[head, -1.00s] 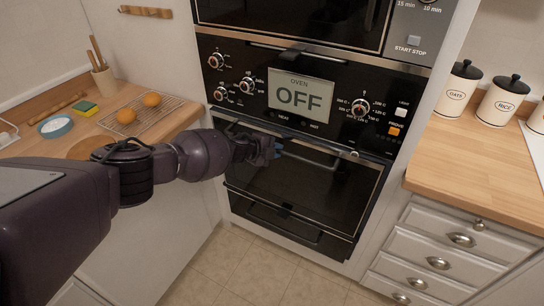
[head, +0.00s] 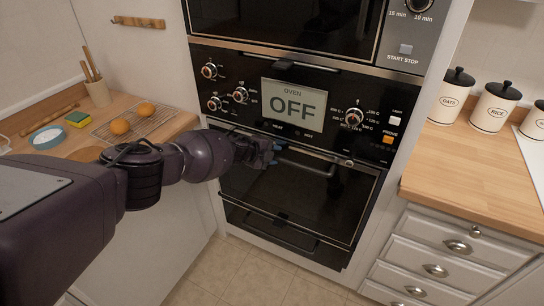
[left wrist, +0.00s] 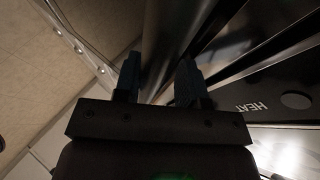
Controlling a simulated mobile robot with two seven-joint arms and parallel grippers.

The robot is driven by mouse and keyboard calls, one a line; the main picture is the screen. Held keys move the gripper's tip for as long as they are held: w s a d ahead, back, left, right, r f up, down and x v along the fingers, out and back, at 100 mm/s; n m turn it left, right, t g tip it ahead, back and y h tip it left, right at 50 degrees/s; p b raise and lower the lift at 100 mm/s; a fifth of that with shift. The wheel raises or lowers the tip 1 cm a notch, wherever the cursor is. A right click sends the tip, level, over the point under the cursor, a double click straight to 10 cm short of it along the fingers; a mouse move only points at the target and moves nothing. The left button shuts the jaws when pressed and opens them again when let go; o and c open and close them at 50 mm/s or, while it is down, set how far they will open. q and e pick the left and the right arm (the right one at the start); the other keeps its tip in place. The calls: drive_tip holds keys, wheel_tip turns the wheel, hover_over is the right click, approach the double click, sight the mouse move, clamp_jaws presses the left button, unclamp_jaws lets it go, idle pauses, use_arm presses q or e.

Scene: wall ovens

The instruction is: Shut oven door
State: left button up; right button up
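The black oven door (head: 285,205) is below the control panel in the head view and looks shut or nearly shut; a small gap cannot be ruled out. Its dark bar handle (head: 308,168) runs across its upper part. My left gripper (head: 272,156) is at the left end of the handle and hides that end. In the left wrist view the two blue-padded fingers of this gripper (left wrist: 159,80) stand apart, with a dark bar (left wrist: 167,38) running between and beyond them. Whether they touch it I cannot tell. My right gripper is not in view.
The control panel (head: 225,85) has knobs and a display reading OFF. A second oven unit (head: 290,20) is above. Wooden counters flank the ovens, with a wire rack (head: 140,122) at left and canisters (head: 495,108) at right. The tiled floor (head: 230,275) is clear.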

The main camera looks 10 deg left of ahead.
use_arm(q)
drive_tip(key=shift+s+a+r+p, duration=0.3)
drive_tip(key=shift+s+p, duration=0.05)
drive_tip(key=shift+p, duration=0.2)
drive_tip(key=p+v, duration=0.4)
drive_tip(key=v, duration=0.5)
drive_tip(key=shift+s+a, duration=0.25)
drive_tip(key=shift+a, duration=0.05)
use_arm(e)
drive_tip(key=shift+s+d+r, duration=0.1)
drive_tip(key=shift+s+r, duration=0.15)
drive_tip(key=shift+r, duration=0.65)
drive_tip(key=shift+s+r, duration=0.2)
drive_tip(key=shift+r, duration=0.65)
use_arm(q)
drive_tip(key=shift+r, duration=0.1)
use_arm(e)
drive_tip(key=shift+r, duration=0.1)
